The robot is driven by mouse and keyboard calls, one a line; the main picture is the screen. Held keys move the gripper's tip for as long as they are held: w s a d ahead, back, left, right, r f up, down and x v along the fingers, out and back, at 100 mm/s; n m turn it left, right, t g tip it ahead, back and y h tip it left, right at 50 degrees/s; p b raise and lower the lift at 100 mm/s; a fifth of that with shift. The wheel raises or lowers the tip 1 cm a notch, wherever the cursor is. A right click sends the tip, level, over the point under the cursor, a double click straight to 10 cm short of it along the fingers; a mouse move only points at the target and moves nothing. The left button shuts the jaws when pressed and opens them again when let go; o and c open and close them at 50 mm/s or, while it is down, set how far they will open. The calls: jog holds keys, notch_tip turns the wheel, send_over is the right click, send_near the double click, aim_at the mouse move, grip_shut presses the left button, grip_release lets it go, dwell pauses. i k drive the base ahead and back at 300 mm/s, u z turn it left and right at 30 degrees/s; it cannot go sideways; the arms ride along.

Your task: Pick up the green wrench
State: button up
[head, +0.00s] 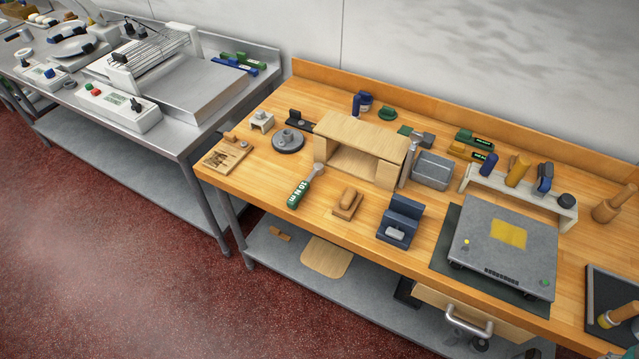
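A wrench with a green handle (299,194) marked "10 N m" in white lies on the wooden bench near its front edge. Its grey metal end points up and right, towards the small wooden shelf. Nothing covers it, and it lies apart from the wooden block to its right. My gripper is not in view.
The small wooden shelf (360,128) stands behind the wrench. A wooden block (347,204) and a dark blue fixture (401,218) are to its right, and a round grey disc (288,141) is behind left. Bare bench lies left of the wrench. A steel table (180,135) adjoins at left.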

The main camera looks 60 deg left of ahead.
aim_at(293, 202)
jog(key=z, duration=1.3)
jog(key=k, duration=1.95)
jog(key=u, duration=0.9)
